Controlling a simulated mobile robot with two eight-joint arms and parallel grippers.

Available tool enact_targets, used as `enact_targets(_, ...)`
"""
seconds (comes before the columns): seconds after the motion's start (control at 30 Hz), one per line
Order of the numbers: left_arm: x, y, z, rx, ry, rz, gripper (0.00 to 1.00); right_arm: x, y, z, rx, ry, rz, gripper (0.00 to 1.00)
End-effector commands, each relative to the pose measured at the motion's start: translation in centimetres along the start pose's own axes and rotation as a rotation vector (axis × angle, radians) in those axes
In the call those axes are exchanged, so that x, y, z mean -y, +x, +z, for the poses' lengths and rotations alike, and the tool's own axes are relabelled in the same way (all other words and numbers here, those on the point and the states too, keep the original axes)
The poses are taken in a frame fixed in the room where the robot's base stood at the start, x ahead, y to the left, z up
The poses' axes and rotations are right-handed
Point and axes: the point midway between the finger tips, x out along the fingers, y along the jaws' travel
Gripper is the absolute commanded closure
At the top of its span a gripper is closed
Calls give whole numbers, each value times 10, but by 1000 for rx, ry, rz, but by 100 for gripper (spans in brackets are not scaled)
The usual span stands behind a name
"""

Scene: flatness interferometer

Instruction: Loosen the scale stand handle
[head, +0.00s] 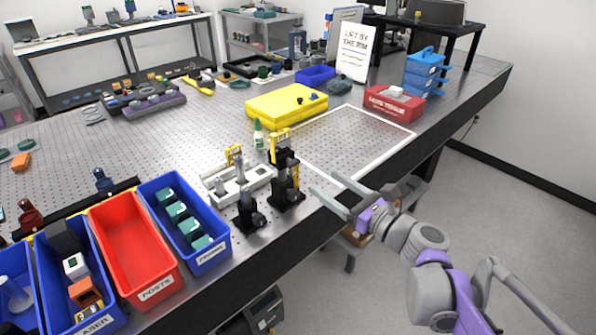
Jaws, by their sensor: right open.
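A black stand with a yellow upper part (285,175), which looks like the scale stand, is upright near the front edge of the perforated table. Its handle is too small to tell apart from its other dark parts. A shorter dark stand (246,208) is just left of it. My right gripper (322,182) comes in from the right over the table's front edge. Its two fingers are apart with nothing between them, pointing left toward the black stand, a little to its right. I see no contact with it. My left gripper is not in view.
A light tray (262,177) with parts is behind the stands. The blue bin (212,262) and red bin (133,255) are to the left. A white frame outline (396,125), yellow case (287,102) and red box (394,104) are behind. The outlined area is clear.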

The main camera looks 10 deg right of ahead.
Motion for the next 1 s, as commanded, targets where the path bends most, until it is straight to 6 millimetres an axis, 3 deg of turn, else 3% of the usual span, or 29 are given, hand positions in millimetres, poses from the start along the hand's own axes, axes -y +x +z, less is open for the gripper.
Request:
enact_targets(0.5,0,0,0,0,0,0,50,-2,88,1,-1,-3,5,25)
enact_targets(0.7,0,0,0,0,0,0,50,-2,102,0,-2,-5,3,25)
enact_targets(1.0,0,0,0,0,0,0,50,-2,104,0,-2,-5,3,27)
